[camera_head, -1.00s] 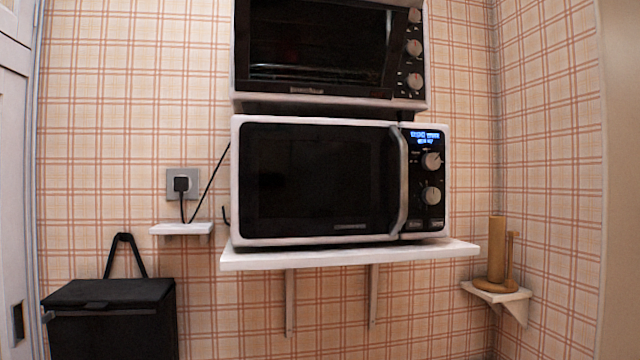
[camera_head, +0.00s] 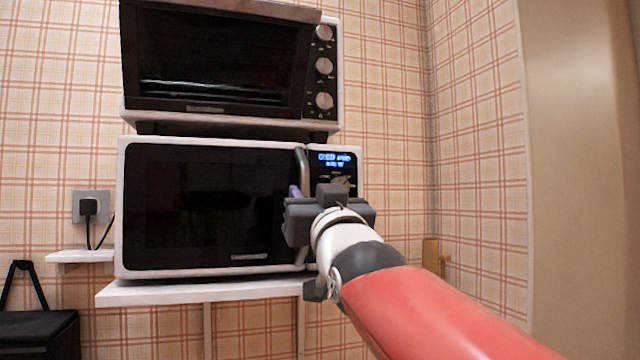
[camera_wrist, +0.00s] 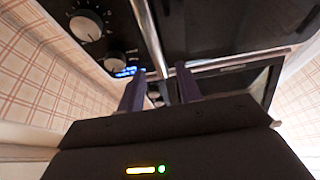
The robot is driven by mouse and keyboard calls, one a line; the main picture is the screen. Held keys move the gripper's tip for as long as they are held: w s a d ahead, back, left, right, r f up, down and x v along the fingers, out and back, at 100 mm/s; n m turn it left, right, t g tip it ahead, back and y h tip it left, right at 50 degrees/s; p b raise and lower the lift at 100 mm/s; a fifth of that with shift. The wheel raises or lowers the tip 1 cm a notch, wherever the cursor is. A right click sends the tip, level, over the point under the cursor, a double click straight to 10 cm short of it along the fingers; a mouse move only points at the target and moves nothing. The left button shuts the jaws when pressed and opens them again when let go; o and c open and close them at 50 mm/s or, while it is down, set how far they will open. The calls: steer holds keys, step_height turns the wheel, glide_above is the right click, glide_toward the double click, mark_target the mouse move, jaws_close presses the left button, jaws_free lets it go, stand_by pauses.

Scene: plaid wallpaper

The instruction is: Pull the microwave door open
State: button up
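The microwave (camera_head: 120,215) is white with a dark glass door (camera_head: 210,205), and the door is shut. Its silver vertical handle (camera_head: 302,165) runs along the door's right edge, beside the control panel with a lit blue display (camera_head: 336,158). My gripper (camera_head: 297,192) is in front of the handle and hides its lower-middle part and most of the knobs. In the wrist view my gripper (camera_wrist: 161,76) has its two purple fingers apart, one on each side of the handle (camera_wrist: 150,35). Gaps seem to show beside the handle; contact is unclear.
A toaster oven (camera_head: 230,110) stands on the microwave, close above my gripper. The microwave sits on a white shelf (camera_head: 200,292). A wooden paper-towel holder (camera_head: 431,255) is at right, partly hidden by my arm. The space left of the arm, before the door, is clear.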

mark_target(306, 189)
steer(key=p+x, duration=0.1)
steer(key=x, duration=0.4)
steer(key=shift+f, duration=0.1)
jaws_close()
